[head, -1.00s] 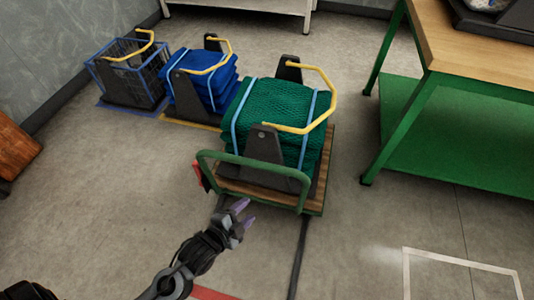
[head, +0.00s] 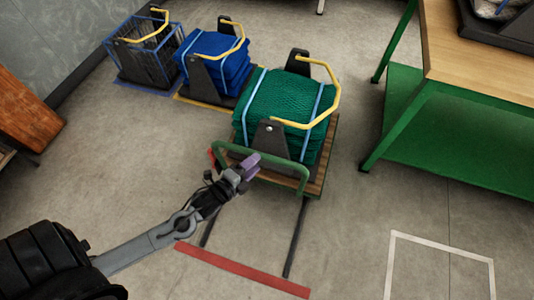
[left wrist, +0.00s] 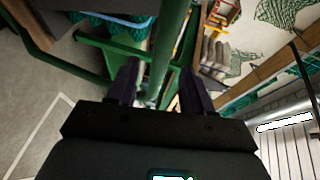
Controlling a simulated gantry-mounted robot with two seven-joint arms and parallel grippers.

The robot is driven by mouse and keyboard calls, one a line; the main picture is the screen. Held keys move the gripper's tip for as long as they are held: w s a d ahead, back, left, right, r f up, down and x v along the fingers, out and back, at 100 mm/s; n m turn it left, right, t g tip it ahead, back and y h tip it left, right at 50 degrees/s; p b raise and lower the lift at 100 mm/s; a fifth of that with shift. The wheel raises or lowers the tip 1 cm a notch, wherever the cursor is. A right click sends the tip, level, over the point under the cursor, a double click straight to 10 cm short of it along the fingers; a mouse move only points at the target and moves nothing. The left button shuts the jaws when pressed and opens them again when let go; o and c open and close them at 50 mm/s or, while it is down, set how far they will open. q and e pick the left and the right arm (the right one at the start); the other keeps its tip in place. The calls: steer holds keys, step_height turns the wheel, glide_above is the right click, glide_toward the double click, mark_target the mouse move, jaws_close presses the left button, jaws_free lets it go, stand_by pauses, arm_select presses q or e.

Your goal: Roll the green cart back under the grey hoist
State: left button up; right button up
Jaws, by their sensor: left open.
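The green cart (head: 318,178) has a wooden deck and a green handle (head: 287,166) on its near side. It carries a green net bundle (head: 284,98) with light blue straps in a dark cradle with a yellow bar. My left gripper (head: 250,167) is open at the left part of the handle. In the left wrist view a green bar (left wrist: 168,45) runs between the two dark fingers (left wrist: 158,92); I cannot tell whether they touch it. No grey hoist can be made out in the head view. My right gripper is not in view.
Two dark rails (head: 297,240) run from the cart to a red floor strip (head: 243,271). A blue net bundle (head: 214,58) and a blue wire basket (head: 142,52) stand behind left. A green workbench (head: 455,150) stands at the right, near a white floor outline (head: 440,246).

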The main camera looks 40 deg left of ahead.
arm_select(q)
steer(key=w+f+b, duration=0.1)
steer(key=w+b, duration=0.1)
steer(key=w, duration=0.5)
steer(key=shift+d+f+b, duration=0.15)
steer(key=shift+d+b, duration=0.1)
steer(key=shift+b, duration=0.1)
steer(key=shift+c, duration=0.4)
jaws_close()
